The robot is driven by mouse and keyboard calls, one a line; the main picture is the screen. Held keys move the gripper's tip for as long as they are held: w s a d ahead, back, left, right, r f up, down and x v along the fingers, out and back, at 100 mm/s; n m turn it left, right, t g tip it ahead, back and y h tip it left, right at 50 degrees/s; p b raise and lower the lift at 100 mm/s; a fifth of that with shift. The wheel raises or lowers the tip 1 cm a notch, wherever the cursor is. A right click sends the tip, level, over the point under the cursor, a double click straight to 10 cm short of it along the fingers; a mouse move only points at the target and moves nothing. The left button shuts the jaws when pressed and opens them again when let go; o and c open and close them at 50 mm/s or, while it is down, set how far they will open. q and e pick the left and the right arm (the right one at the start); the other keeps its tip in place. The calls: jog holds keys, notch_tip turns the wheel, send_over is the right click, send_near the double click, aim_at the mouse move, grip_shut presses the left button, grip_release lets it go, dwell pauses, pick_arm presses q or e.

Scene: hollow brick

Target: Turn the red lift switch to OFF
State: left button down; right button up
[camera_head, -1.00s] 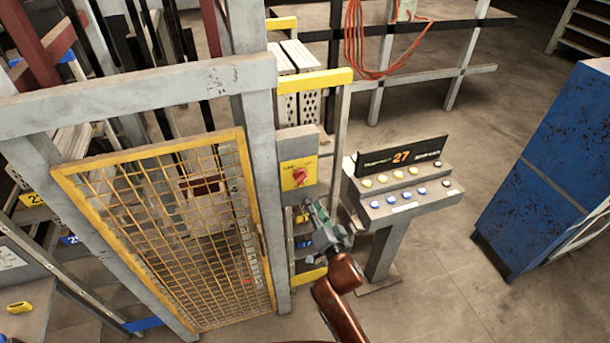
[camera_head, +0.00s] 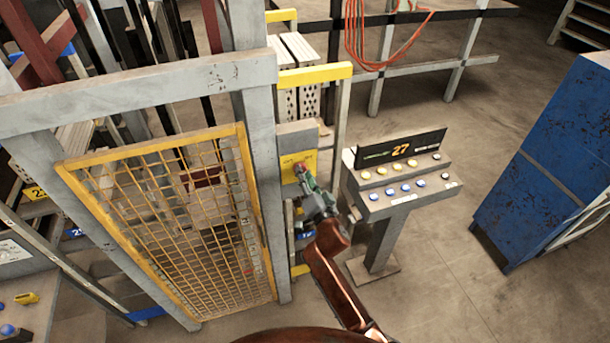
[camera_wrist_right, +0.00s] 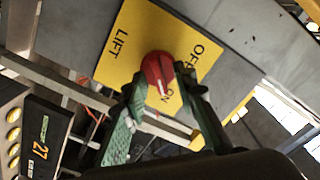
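A pale mark on the knob lies toward the ON lettering. In the head view the knob (camera_head: 300,168) is partly hidden behind my right gripper (camera_head: 308,178). My right gripper also shows in the wrist view (camera_wrist_right: 160,98), its two green-padded fingers apart on either side of the knob's near part. Whether the fingers touch the knob I cannot tell. My left gripper is not in view.
A yellow mesh gate (camera_head: 170,215) in a grey frame stands left of the switch. A control console (camera_head: 400,185) with several buttons and a display reading 27 stands close on the right. A blue cabinet (camera_head: 550,160) is farther right, with clear floor between.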

grip_shut()
jog(key=shift+n, duration=0.4)
jog(key=n, duration=1.1)
jog(key=n+p, duration=0.1)
jog(key=n, duration=0.5)
jog(key=shift+s+a+f, duration=0.1)
jog(key=shift+s+a, duration=0.05)
jog(key=shift+a, duration=0.15)
dwell(0.5)
